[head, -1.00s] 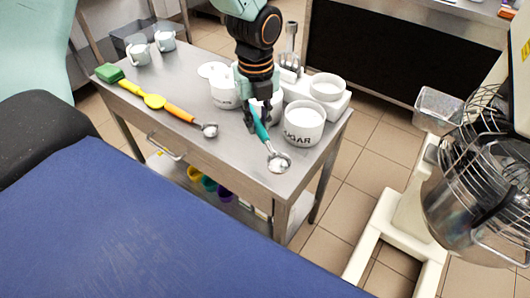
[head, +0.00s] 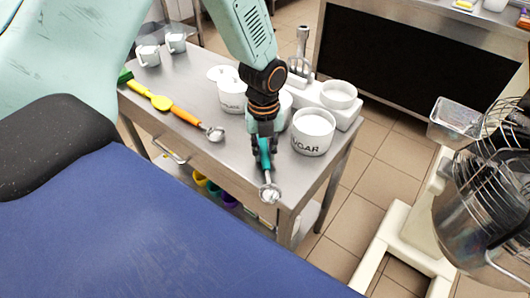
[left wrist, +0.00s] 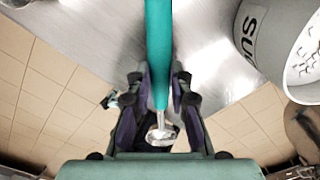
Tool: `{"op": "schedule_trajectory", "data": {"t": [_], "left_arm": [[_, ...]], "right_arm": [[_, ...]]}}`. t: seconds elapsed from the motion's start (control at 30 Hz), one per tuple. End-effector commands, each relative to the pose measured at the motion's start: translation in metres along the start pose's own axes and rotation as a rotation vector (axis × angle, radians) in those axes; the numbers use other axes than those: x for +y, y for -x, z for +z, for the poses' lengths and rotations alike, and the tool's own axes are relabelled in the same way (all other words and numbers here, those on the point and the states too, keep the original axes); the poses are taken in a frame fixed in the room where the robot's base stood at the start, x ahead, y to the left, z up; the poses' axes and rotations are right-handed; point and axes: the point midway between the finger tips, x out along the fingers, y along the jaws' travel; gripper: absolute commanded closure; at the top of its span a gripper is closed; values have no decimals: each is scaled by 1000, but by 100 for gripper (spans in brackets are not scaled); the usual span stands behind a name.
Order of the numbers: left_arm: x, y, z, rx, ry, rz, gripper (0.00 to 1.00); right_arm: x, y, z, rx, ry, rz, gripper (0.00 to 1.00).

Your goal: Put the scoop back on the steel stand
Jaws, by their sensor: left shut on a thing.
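The scoop with a teal handle (head: 264,158) and round metal bowl (head: 270,193) is in my left gripper (head: 264,146). The gripper is shut on the handle. In the left wrist view, the teal handle (left wrist: 158,45) runs between the two fingers and the bowl (left wrist: 161,134) shows beyond them. The steel stand looks to be the steel table (head: 190,92). The scoop's bowl shows over its front right edge; how high above the top it is, I cannot tell. My right gripper is not in view.
The sugar canister (head: 311,139) stands close right of my left gripper. A white canister (head: 232,100) and a white bowl (head: 339,92) stand behind. An orange-handled scoop (head: 186,115) and a yellow spoon (head: 161,102) lie left. A wire-guarded mixer (head: 475,205) stands at right.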

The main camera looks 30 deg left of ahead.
Motion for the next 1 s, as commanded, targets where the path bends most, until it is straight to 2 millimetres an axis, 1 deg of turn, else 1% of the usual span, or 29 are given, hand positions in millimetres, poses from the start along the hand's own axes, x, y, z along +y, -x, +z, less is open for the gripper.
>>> {"op": "schedule_trajectory", "data": {"t": [0.03,0.07,0.3,0.47,0.5,0.7,0.77,1.0], "left_arm": [[0,-7,0,0,-1,1,100],[0,-9,0,-1,-1,0,100],[-2,-8,2,-2,-1,-1,100],[-2,-13,2,-1,-1,0,100],[-2,-12,2,-2,-1,-1,77],[-2,-12,2,-2,0,-1,60],[-2,-12,2,-2,0,-1,57],[-2,-12,2,-1,0,-1,57]], "right_arm": [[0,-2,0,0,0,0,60],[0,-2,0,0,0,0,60],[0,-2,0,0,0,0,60],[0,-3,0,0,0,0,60],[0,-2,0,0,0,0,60],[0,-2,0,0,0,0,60],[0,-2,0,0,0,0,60],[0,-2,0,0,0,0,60]]}}
